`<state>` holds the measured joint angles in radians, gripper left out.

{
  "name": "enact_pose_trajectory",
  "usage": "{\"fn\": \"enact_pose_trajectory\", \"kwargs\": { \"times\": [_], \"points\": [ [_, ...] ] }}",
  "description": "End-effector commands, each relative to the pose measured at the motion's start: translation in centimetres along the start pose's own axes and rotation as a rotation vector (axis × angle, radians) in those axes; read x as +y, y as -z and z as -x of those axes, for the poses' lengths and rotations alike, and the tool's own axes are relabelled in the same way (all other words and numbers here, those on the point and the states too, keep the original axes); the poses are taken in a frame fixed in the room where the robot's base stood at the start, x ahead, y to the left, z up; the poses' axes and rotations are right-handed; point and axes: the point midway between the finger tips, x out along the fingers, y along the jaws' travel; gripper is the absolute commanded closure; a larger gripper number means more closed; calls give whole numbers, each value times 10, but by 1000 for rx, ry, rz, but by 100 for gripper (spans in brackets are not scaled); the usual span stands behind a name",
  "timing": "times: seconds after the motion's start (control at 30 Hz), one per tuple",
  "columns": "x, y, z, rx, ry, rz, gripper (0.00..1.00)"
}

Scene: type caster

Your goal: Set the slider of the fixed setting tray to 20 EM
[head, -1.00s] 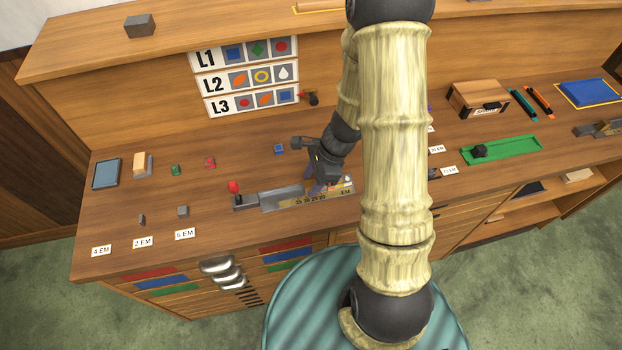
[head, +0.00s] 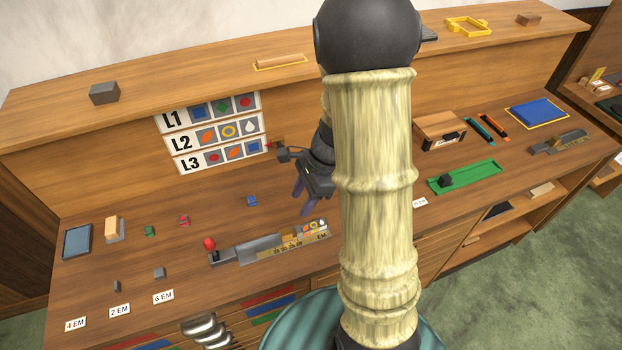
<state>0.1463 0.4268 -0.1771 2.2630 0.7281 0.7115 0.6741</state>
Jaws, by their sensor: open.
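The setting tray (head: 285,249) lies on the bench left of my arm. It has a yellowish scale with small marks, and "EM" shows at its right end. A grey metal slider piece (head: 256,246) lies along its left part. A red knob (head: 209,243) stands on a dark base at the left end. The slider's exact reading is too small to tell. Small picture tiles (head: 312,227) sit at the tray's right end. My gripper (head: 303,200) is open and empty, its purplish fingers pointing down behind the tray's right half, apart from the slider and the knob.
A blue tile (head: 251,200) lies behind the tray. Small grey blocks (head: 159,272) and EM labels (head: 163,297) are to the left. A green tray (head: 465,178) with a black block, a wooden box (head: 440,128) and a second metal tray (head: 559,142) are to the right.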

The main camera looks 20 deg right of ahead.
Motion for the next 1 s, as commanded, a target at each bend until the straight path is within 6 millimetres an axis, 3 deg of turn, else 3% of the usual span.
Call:
{"fn": "enact_pose_trajectory", "kwargs": {
  "times": [0.1, 0.3, 0.73, 0.87, 1.0],
  "points": [
    [-1, 0, 25, 1, 6, 3, 56],
    [-1, 0, 50, 1, 3, 1, 56],
    [1, -1, 54, 6, -1, 18, 56],
    [12, -6, 52, 60, -11, 178, 56],
    [34, -18, 50, 188, -43, 585, 56]
  ]
}}
